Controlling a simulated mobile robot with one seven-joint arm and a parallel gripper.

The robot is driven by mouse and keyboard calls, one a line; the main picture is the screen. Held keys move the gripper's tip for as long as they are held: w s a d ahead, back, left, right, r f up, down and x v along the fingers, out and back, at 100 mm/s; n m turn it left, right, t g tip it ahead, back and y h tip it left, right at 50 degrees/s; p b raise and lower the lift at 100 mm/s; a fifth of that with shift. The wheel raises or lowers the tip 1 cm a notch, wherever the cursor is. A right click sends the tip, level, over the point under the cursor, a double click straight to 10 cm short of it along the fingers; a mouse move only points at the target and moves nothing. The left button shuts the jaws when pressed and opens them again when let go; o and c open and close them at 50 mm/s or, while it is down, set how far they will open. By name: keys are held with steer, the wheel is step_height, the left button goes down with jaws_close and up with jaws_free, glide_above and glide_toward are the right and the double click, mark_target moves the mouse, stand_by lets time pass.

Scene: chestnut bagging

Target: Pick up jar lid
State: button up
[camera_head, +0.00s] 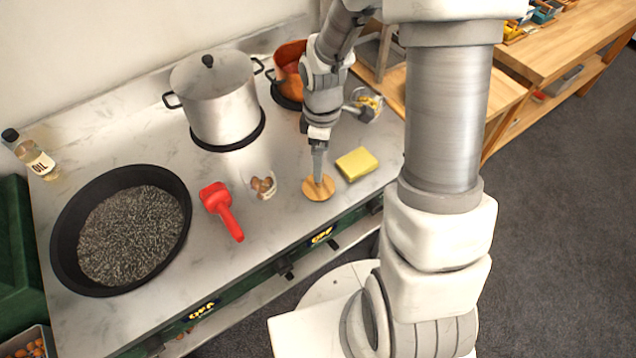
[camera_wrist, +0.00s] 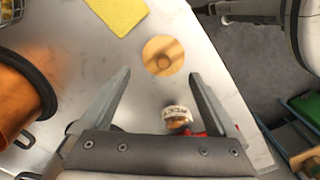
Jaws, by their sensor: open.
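The jar lid (camera_head: 312,190) is a round, flat wooden disc lying on the steel counter, between the glass jar and the yellow sponge. In the wrist view the jar lid (camera_wrist: 157,56) shows whole, with a round knob or ring near its middle. It lies beyond my fingertips, between their lines. My gripper (camera_head: 318,178) is above the lid in the head view and hides part of it. In the wrist view my gripper (camera_wrist: 160,78) has its two fingers wide apart with nothing between the tips. I cannot tell the exact height above the lid.
A yellow sponge (camera_head: 357,164) lies right of the lid. A glass jar of chestnuts (camera_head: 263,187) and a red-handled tool (camera_head: 221,208) are to the left. A large black pan (camera_head: 65,240), a steel pot (camera_head: 215,105) and a copper pot (camera_head: 290,55) stand around. The counter's front edge is close.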

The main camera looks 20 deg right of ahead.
step_height(320, 180, down, 3)
steer(key=shift+r, duration=0.1)
steer(key=f, duration=0.3)
steer(key=shift+s+a+f, duration=0.2)
steer(key=shift+a+f, duration=0.15)
steer(key=shift+a, duration=0.05)
steer(key=shift+f, duration=0.75)
steer(key=c, duration=1.4)
steer(key=shift+s, duration=0.1)
jaws_close()
steer(key=shift+f, duration=0.1)
